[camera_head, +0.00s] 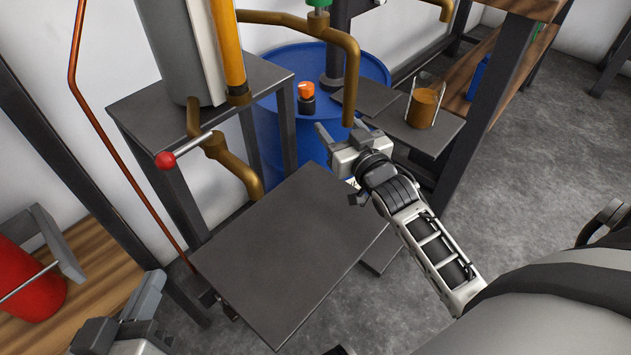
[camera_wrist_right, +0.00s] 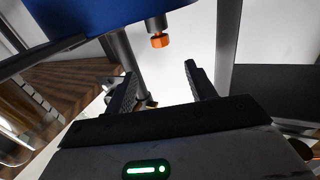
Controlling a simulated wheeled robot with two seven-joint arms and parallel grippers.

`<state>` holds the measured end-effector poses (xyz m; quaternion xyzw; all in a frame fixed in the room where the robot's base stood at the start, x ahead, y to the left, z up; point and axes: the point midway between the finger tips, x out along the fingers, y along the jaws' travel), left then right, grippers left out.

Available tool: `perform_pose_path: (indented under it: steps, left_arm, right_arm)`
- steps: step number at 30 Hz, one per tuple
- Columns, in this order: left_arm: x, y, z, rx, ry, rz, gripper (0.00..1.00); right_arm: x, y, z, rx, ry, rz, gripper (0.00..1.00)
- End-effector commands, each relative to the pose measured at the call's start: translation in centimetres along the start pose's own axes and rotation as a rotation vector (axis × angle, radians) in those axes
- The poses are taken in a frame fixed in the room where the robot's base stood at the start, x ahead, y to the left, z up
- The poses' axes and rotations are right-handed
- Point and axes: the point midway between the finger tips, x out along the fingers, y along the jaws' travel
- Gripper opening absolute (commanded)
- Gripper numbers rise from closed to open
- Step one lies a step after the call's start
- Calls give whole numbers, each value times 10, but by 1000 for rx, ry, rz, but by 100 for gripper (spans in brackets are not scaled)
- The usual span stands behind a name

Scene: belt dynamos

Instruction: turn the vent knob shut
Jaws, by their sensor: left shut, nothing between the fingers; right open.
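The vent knob is a small orange cap (camera_head: 306,90) on a dark stem on top of the blue drum (camera_head: 278,150). In the right wrist view the orange knob (camera_wrist_right: 159,41) shows beyond the fingertips, near the blue drum (camera_wrist_right: 90,18). My right gripper (camera_head: 337,124) is open and empty, to the lower right of the knob in the head view and apart from it. Its two spread fingers also show in the wrist view (camera_wrist_right: 160,75). My left gripper (camera_head: 150,285) is shut and empty at the lower left, far from the knob.
A brass spout (camera_head: 352,70) hangs close to my right gripper. A glass with amber liquid (camera_head: 422,106) stands on a small dark shelf (camera_head: 445,132). A red-balled lever (camera_head: 166,160) juts out at left. A bare dark tabletop (camera_head: 290,250) lies in front.

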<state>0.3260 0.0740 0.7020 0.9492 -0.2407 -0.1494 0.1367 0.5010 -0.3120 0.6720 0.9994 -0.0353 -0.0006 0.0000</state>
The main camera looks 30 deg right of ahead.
Motion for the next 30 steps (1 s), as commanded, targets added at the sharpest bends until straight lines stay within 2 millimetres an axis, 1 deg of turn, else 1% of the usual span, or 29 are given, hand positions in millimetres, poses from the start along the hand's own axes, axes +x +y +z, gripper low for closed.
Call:
perform_pose_path:
  steps: [1,3,11,18,24,30]
  left_arm:
    - [-2,4,-10,0,0,0,0]
    - [-4,6,-18,0,0,0,0]
    - [-10,16,-43,0,0,0,0]
    - [-15,23,-64,0,0,0,0]
    - [-18,28,-76,0,0,0,0]
    - [-19,29,-80,0,0,0,0]
  right_arm:
    - [-8,-8,-4,0,-23,-13,55]
    - [-17,-18,-3,-3,-56,-32,55]
    - [-55,-54,-1,-2,-175,-98,55]
    - [-91,-84,-3,4,-276,-158,55]
    - [-115,-102,-6,10,-335,-196,55]
    - [-126,-111,-7,14,-364,-214,55]
